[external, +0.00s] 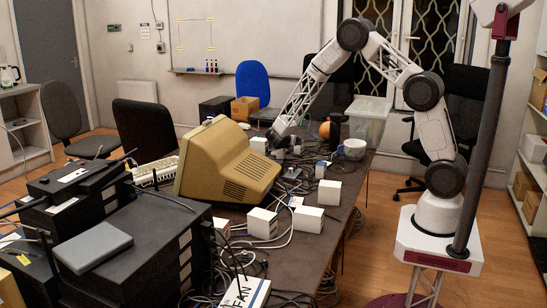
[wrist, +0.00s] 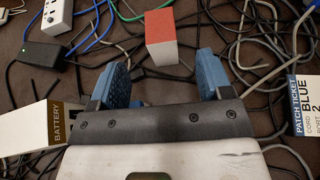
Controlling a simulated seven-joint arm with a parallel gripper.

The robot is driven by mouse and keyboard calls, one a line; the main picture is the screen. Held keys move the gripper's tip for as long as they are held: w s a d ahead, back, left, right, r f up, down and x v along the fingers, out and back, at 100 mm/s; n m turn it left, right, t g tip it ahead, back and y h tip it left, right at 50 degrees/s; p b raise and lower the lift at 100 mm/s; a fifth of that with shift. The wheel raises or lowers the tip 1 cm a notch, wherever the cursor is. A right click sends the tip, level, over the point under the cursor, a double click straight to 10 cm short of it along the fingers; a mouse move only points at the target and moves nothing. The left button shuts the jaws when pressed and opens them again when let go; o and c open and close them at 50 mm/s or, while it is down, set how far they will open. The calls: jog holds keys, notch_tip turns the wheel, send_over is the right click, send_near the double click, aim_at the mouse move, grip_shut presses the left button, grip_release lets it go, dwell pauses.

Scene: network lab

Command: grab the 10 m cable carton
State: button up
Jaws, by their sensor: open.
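No carton shows a readable "10 m" label, so I cannot tell which one is the 10 m cable carton. In the external view, several small white cartons stand on the table, among them one at the front (external: 262,223), one beside it (external: 307,218), one farther back (external: 329,193) and one near my gripper (external: 258,144). In the wrist view, a small carton with a red face and a white side (wrist: 174,36) lies just beyond my fingertips, roughly between their lines. My gripper (wrist: 163,72) is open and empty, with blue finger pads; it also shows low over the table's far part (external: 278,141).
A white box marked BATTERY (wrist: 38,128) lies left of my gripper, and a PATCH TICKET card (wrist: 305,105) lies right. Loose cables cover the table. A beige monitor (external: 225,165), a mug (external: 353,149) and a clear bin (external: 368,120) stand around the work area.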

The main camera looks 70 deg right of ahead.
aim_at(299, 147)
jog(key=shift+x, duration=2.1)
jog(key=shift+f, duration=0.1)
jog(key=shift+x, duration=2.95)
jog(key=c, duration=1.2)
jog(key=shift+o, duration=0.2)
